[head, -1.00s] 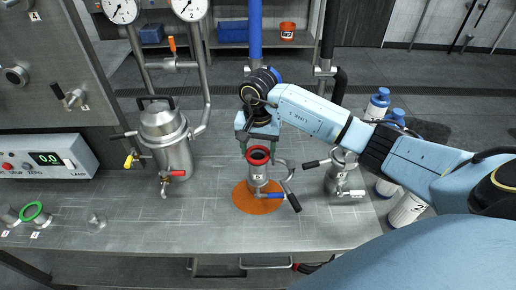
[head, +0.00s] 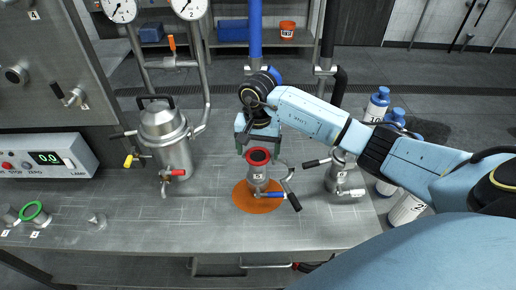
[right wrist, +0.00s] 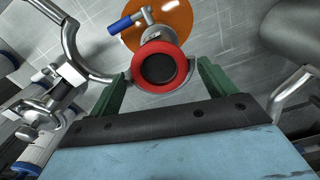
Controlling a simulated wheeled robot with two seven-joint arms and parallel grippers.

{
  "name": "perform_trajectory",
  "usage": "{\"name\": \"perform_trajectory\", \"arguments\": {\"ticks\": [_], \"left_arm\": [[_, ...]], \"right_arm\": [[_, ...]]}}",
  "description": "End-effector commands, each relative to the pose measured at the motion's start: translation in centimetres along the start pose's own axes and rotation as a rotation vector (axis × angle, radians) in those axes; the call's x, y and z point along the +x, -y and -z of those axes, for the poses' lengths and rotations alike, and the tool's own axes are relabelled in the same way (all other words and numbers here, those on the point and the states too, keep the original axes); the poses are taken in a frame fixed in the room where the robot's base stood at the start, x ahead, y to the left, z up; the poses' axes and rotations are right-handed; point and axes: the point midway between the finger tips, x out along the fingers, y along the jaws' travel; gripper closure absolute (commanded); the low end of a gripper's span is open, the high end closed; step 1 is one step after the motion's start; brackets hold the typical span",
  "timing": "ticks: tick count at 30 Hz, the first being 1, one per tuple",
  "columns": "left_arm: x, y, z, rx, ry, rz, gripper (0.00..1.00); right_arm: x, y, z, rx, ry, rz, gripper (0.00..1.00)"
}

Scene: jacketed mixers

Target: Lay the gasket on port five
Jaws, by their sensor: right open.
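A red ring gasket (head: 258,155) lies on the top opening of a small steel port (head: 258,176) in the middle of the bench. The port has a small label too small to read surely. In the right wrist view the gasket (right wrist: 159,67) looks roughly centred around the dark opening. My right gripper (head: 259,151) is just above the port, pointing down. Its green fingers (right wrist: 160,78) are open, one on each side of the gasket, with gaps showing. My left gripper is not in view.
The port stands on an orange disc (head: 244,200) and has a blue-handled valve. A lidded steel vessel (head: 167,140) is to the left, another steel fitting (head: 341,172) to the right, bottles (head: 377,104) beyond. A green ring (head: 32,211) lies at far left. The front bench is clear.

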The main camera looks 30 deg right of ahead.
Motion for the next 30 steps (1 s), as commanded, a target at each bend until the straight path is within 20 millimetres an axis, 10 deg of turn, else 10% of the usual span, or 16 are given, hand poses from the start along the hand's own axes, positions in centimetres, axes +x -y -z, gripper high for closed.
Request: {"name": "perform_trajectory", "arguments": {"ticks": [16, 30], "left_arm": [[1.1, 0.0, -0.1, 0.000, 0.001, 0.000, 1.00], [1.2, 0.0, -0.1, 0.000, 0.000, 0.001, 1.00]], "right_arm": [[-10.5, 0.1, 0.1, 0.000, -0.003, 0.003, 0.17], [-12.1, 0.0, 0.0, 0.000, 0.001, 0.000, 0.17]]}}
